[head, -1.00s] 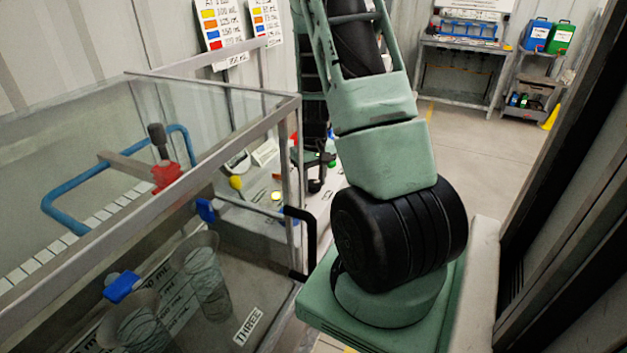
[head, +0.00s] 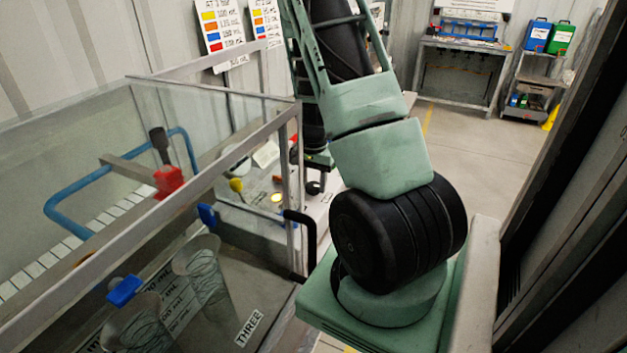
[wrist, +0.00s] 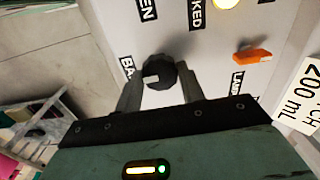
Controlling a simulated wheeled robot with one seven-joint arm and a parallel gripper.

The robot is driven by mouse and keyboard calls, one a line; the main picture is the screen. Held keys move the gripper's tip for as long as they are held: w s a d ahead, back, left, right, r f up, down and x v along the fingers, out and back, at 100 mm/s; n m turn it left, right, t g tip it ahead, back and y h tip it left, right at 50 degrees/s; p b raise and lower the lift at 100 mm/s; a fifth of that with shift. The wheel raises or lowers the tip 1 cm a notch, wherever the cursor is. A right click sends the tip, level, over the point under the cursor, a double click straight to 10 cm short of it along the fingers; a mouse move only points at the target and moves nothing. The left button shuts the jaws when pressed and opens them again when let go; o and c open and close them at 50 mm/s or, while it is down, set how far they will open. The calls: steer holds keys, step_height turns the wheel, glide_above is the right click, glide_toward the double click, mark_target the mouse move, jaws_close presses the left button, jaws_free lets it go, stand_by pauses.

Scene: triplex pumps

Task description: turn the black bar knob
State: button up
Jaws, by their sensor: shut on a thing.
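The black bar knob (wrist: 158,72) sits on the light grey panel (wrist: 98,50) in the wrist view, with a pale mark on its left side. The fingers of my gripper (wrist: 160,84) lie on both sides of it and are shut on it. Labels surround the knob, one starting "BA" at its left, partly covered by a finger. In the head view my arm hides most of the gripper, and I cannot tell the knob apart there for sure.
An orange lever (wrist: 252,55) and a lit yellow lamp (wrist: 227,2) are near the knob. A glass-walled enclosure (head: 215,170) with a black handle (head: 303,228) stands left of my arm. Open floor (head: 465,140) lies behind right.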

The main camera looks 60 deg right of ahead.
mark_target(314, 185)
steer(key=shift+r+m+p, duration=0.1)
steer(key=shift+m+p, duration=0.25)
steer(key=shift+m, duration=1.55)
steer(key=o, duration=1)
step_height(314, 185, up, 17)
steer(key=shift+r, duration=0.15)
